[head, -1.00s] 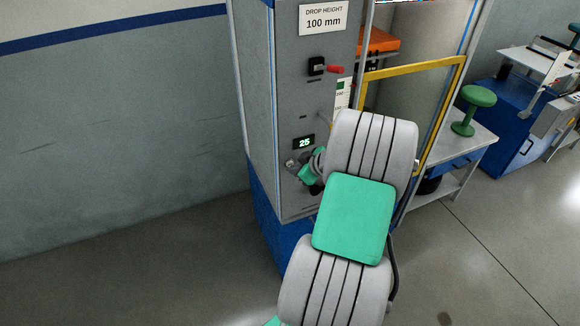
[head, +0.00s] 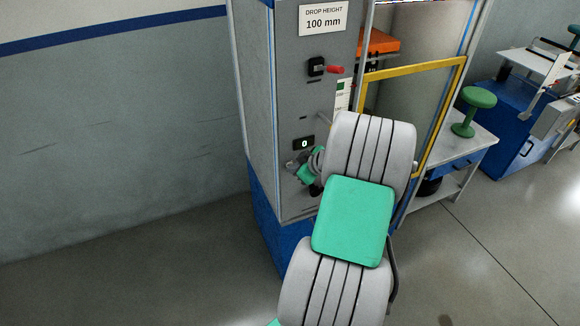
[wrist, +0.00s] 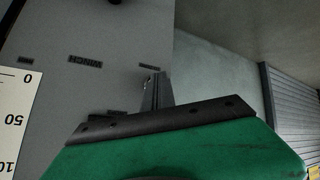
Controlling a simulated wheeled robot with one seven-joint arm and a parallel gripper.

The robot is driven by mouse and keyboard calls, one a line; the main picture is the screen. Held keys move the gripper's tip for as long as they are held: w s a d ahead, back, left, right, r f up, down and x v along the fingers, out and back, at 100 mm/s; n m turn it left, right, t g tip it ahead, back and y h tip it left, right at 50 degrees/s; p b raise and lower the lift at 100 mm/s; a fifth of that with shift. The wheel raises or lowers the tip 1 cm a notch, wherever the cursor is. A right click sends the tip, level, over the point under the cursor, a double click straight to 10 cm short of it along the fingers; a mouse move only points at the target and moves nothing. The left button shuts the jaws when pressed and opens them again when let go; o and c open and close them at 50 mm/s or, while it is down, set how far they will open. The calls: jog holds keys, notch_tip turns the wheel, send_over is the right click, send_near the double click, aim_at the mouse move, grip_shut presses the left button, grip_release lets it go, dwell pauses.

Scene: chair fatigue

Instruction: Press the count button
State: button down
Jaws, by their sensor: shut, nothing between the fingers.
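The grey machine panel (head: 290,100) carries a small counter display (head: 304,143) that reads 0. My gripper (head: 291,164) is at the panel just below the display, its fingertips touching or very close to the panel face. I cannot make out the count button; my gripper may cover it. In the wrist view my shut, empty fingers (wrist: 154,88) point at the grey panel, close to a small dark label whose text I cannot read.
A yellow guard frame (head: 412,71) stands to the right. A green stool (head: 476,108) stands on a bench farther right. Floor at left is clear.

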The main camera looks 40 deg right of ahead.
jog(key=shift+s, duration=0.1)
jog(key=shift+s+a, duration=0.25)
jog(key=shift+s, duration=0.4)
jog(key=shift+s+a+b, duration=0.15)
jog(key=shift+s+a, duration=0.1)
jog(key=shift+s, duration=0.55)
jog(key=shift+s+a+b, duration=0.1)
jog(key=shift+s+a, duration=0.1)
jog(key=shift+s, duration=0.6)
jog(key=shift+s+a+b, duration=0.15)
jog(key=shift+s+a, duration=0.1)
jog(key=shift+s, duration=0.55)
